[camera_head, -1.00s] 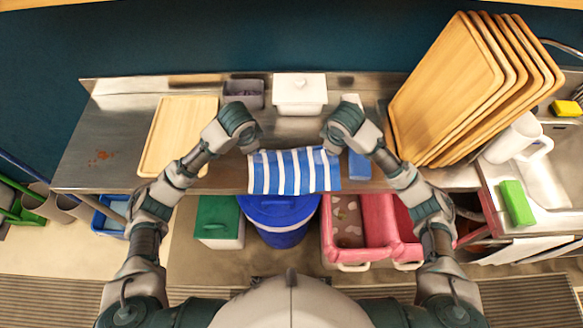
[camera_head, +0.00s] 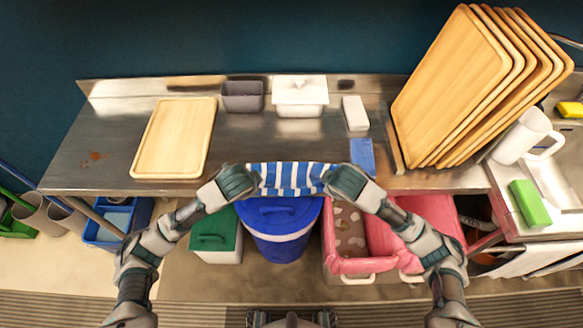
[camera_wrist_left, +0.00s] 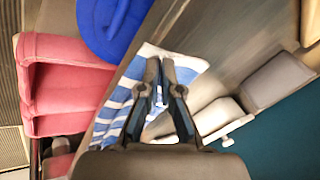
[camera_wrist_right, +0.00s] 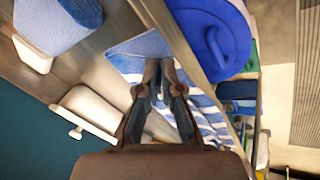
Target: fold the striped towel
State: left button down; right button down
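The blue-and-white striped towel (camera_head: 291,177) lies at the counter's front edge, a short band in the head view with its stripes running front to back. My left gripper (camera_head: 254,182) is at its left end and my right gripper (camera_head: 330,180) at its right end. In the left wrist view, the fingers (camera_wrist_left: 160,66) are close together on the towel (camera_wrist_left: 118,97), near a pale end. In the right wrist view, the fingers (camera_wrist_right: 160,66) are close together against the towel (camera_wrist_right: 208,118), near a plain blue patch. The cloth between the fingertips is hard to see.
The steel counter (camera_head: 100,170) is clear behind the towel. A wooden tray (camera_head: 175,138) lies left; a blue cloth or pad (camera_head: 361,154) and a white block (camera_head: 355,112) lie right. A blue-lidded bin (camera_head: 281,228) and pink crate (camera_head: 362,264) stand below the front edge.

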pick_arm(q)
jog(key=shift+s+r, duration=0.1)
pick_arm(e)
jog(key=shift+s+r, duration=0.1)
pick_arm(q)
jog(key=c, duration=1.6)
grip_release()
jog(key=shift+s, duration=0.1)
pick_arm(e)
jog(key=c, duration=1.6)
grip_release()
jog(key=shift+s, duration=0.1)
pick_arm(q)
jog(key=o, duration=0.4)
pick_arm(e)
jog(key=o, duration=0.4)
pick_arm(q)
jog(key=shift+o, duration=0.8)
pick_arm(e)
jog(key=shift+o, duration=0.8)
